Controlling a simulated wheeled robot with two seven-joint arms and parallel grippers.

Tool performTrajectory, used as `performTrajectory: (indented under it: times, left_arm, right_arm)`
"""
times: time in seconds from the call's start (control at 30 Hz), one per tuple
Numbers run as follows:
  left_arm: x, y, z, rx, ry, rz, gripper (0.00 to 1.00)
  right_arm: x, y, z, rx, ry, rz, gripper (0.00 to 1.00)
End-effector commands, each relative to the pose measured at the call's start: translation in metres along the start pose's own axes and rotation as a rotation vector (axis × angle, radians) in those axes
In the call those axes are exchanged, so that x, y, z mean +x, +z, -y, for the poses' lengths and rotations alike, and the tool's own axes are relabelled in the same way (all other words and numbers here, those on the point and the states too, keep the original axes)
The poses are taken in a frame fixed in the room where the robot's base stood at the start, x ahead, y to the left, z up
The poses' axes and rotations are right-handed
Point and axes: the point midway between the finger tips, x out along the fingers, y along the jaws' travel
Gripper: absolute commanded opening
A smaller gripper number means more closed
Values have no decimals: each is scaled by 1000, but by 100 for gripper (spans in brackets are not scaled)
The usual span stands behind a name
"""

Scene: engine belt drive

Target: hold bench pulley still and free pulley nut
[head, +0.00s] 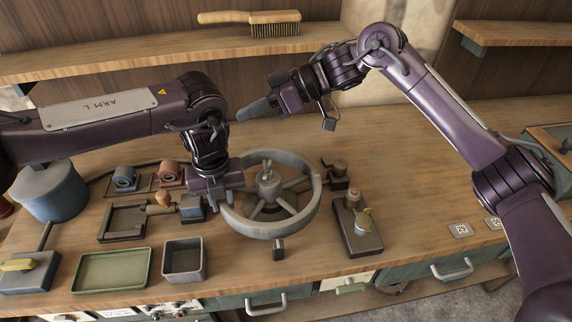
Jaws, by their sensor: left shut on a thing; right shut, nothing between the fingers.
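The bench pulley (306,214) is a large grey spoked wheel lying flat on the bench, with a raised hub at its centre. The pulley nut (267,176) appears as a small light metal piece on top of the hub; its detail is too small to tell. My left gripper (222,203) is at the pulley's left rim and is shut on it, hiding that part of the rim. My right gripper (243,115) is shut and empty, above the bench behind the pulley and apart from the nut, its fingers pointing left.
A grey open bin (184,275) and a green tray (109,287) stand at the front left. A dark block with a brass-coloured part (357,237) stands right of the pulley. A brush (272,24) lies on the upper shelf. The bench is fairly clear at the right.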

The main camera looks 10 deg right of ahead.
Motion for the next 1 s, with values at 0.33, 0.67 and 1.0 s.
performTrajectory:
  times: [0.33,0.67,1.0]
  left_arm:
    - [2,-2,0,4,1,-4,0]
    - [2,-2,0,5,1,-4,0]
    - [2,-2,1,6,1,-4,0]
  right_arm:
    - [-58,103,-17,737,-13,-198,0]
    - [-113,180,-14,1248,9,-293,0]
    - [-114,194,-11,1373,11,-308,0]
